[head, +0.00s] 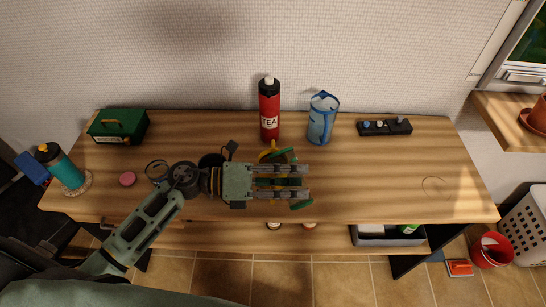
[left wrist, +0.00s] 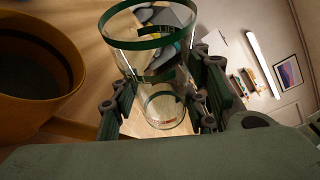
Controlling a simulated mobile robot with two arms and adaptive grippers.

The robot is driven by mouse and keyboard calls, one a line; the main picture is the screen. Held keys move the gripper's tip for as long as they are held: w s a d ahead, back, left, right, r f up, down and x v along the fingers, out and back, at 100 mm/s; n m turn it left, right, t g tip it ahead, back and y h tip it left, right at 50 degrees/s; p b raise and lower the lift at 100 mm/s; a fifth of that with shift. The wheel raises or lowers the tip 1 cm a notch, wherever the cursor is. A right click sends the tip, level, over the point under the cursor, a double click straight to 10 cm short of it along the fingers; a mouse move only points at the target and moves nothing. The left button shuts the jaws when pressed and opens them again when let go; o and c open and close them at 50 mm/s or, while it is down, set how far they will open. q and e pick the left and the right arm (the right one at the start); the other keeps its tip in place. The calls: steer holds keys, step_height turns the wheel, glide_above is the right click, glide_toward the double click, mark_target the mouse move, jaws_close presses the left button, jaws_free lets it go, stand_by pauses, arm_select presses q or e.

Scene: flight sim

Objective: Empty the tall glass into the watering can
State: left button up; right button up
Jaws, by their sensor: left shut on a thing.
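My left gripper (head: 290,183) is shut on the tall glass, above the middle of the wooden table. In the left wrist view the clear glass (left wrist: 165,100) with green bands stands between the two fingers of my left gripper (left wrist: 165,110). I cannot tell what is in it. A yellow-orange vessel with a dark, open inside, which looks like the watering can (left wrist: 35,122), is beside the glass at the left of that view. In the head view a small yellow part (head: 267,155) shows behind my gripper; the rest is hidden. My right gripper is out of view.
A red tea bottle (head: 270,112) and a blue-patterned clear container (head: 321,120) stand behind my gripper. A black strip with knobs (head: 384,127) lies to their right. The table's right side is mostly clear.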

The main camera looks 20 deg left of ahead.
arm_select(q)
steer(key=shift+w+a+f+m+y+b, duration=0.15)
steer(key=shift+f+m+y+b, duration=0.25)
steer(key=shift+m+b, duration=0.4)
steer(key=shift+r+m+y+p, duration=0.3)
steer(key=shift+r+m+p, duration=0.2)
steer(key=shift+m+p, duration=0.25)
steer(key=shift+s+d+f+m+t+y+p, duration=0.2)
steer(key=shift+f+m+y, duration=0.1)
steer(key=shift+m, duration=0.15)
steer(key=shift+s+d+f+m+t+y+p, duration=0.1)
steer(key=shift+s+f+m+y+p, duration=0.05)
steer(key=shift+f+m+y, duration=0.2)
steer(key=shift+s+d+f+m, duration=0.15)
steer(key=shift+f+m, duration=0.3)
steer(key=shift+f, duration=0.05)
steer(key=shift+s+d+m+t+y+p, duration=0.25)
steer(key=shift+m+t+y+p, duration=0.25)
steer(key=shift+p, duration=0.6)
steer(key=shift+s+d+f+m+y+p, duration=0.1)
steer(key=shift+f+m+y+p, duration=0.15)
steer(key=shift+m+y+p, duration=0.4)
steer(key=shift+d+f+m+t+p, duration=0.1)
steer(key=shift+f+m+t+p, duration=0.1)
steer(key=shift+m+t+p, duration=0.15)
